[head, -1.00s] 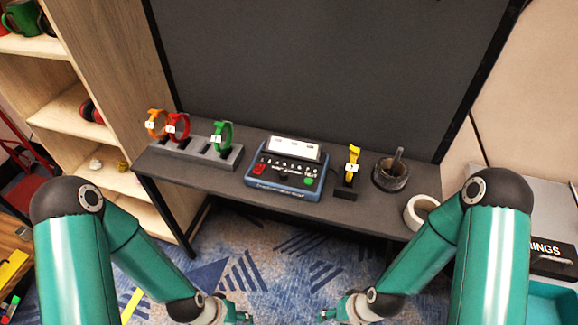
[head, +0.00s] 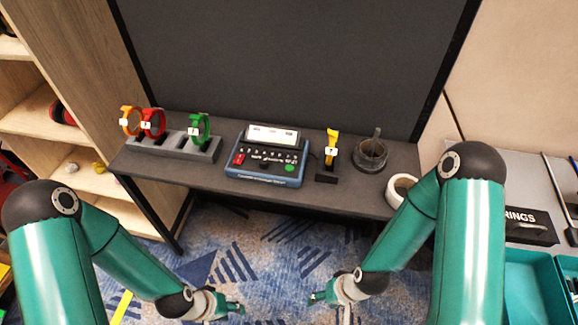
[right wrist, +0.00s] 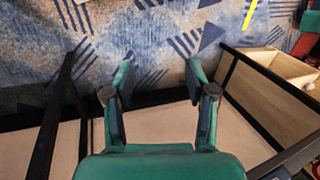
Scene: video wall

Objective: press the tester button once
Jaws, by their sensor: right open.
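The tester (head: 264,178) is a blue box on the dark shelf, with a white screen panel, a row of small keys, a red button (head: 239,159) and a green button (head: 289,168). My left gripper (head: 236,308) hangs low in front of the shelf, over the floor and well apart from the tester; its jaw opening is unclear. My right gripper (head: 314,298) is also low in front of the shelf, apart from the tester. In the right wrist view its two fingers (right wrist: 160,82) are spread, with only floor between them.
Left of the tester, a grey stand (head: 172,146) holds orange, red and green tagged bands. A dark panel (head: 290,60) rises behind.

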